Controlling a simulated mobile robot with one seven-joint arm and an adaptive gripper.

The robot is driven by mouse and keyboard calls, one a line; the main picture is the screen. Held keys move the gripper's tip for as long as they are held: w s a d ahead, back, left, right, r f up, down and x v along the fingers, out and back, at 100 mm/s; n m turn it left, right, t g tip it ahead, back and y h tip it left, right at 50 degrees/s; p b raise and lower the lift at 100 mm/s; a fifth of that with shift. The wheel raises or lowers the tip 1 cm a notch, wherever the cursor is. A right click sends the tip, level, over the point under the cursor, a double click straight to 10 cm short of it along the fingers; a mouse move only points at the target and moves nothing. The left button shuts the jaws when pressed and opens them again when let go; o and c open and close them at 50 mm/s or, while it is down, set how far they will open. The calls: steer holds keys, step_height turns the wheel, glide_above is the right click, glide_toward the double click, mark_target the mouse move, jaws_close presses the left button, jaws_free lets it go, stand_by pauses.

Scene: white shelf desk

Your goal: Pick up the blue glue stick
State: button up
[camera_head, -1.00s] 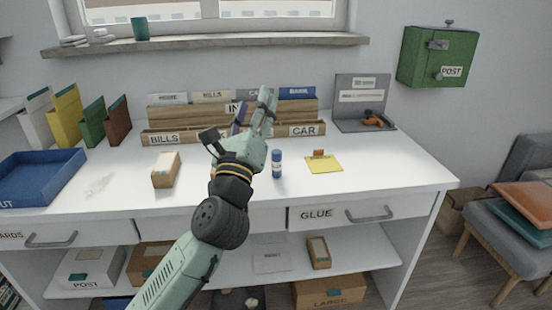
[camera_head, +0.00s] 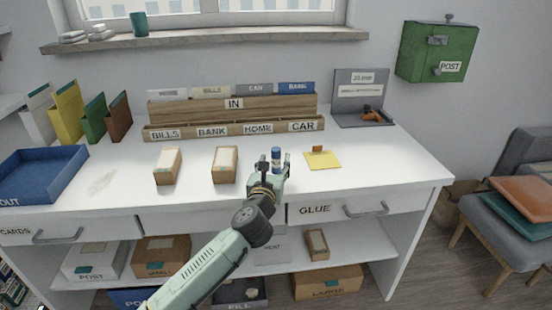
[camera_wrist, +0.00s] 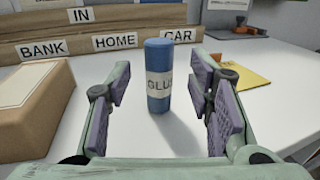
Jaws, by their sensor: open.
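The blue glue stick (camera_head: 276,154) stands upright on the white desk, with a white GLUE label facing the wrist camera. In the wrist view the glue stick (camera_wrist: 158,76) is ahead of my gripper, roughly in line with the gap between its fingers. My gripper (camera_head: 272,178) is low over the desk, just in front of the glue stick. In the wrist view my gripper (camera_wrist: 160,108) is open, with purple pads on either side and nothing between them. In the head view the fingers cover the lower part of the stick.
A cardboard box (camera_head: 225,165) stands just left of the glue stick, and another box (camera_head: 167,166) stands farther left. A yellow note (camera_head: 323,160) lies to the right. The wooden organiser (camera_head: 233,129) runs behind. The desk's right end is clear.

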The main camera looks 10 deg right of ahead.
mark_target(275, 158)
steer(key=shift+p+x, duration=0.45)
steer(key=shift+x, duration=1.5)
steer(key=shift+c, duration=0.6)
jaws_close()
steer(key=shift+r, duration=0.2)
